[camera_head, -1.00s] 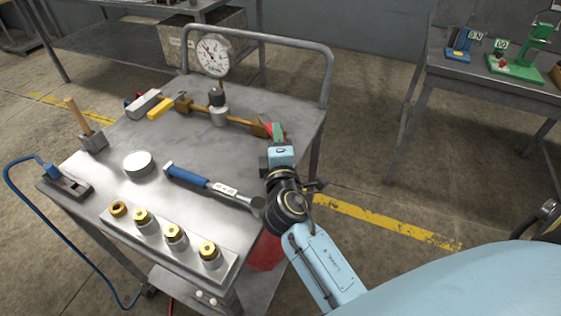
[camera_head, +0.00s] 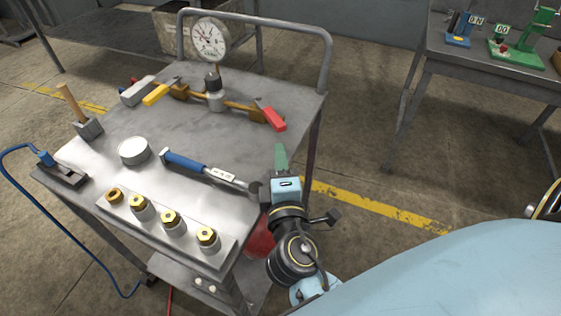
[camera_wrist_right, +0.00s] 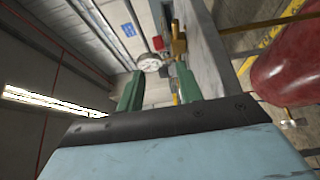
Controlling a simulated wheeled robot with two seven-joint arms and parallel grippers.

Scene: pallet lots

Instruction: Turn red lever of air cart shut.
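The air cart (camera_head: 190,135) is a grey metal cart with a brass pipe run and a round white gauge (camera_head: 211,40) near its back. The red lever (camera_head: 273,119) sits on the brass valve at the right end of the pipe, slanting across the pipe line toward the cart's right edge. A red patch in the right wrist view may be the same lever. My right gripper (camera_head: 281,160) is in front of the lever, apart from it, by the cart's right edge. In the right wrist view its green fingers (camera_wrist_right: 158,90) stand apart with nothing between them. My left gripper is out of view.
A yellow lever (camera_head: 158,93) is on the left valve. A blue-handled wrench (camera_head: 205,170), a round white-topped part (camera_head: 134,151) and a block with brass fittings (camera_head: 170,221) lie on the cart. A push rail (camera_head: 260,18) rises behind. A red tank (camera_head: 262,240) is below.

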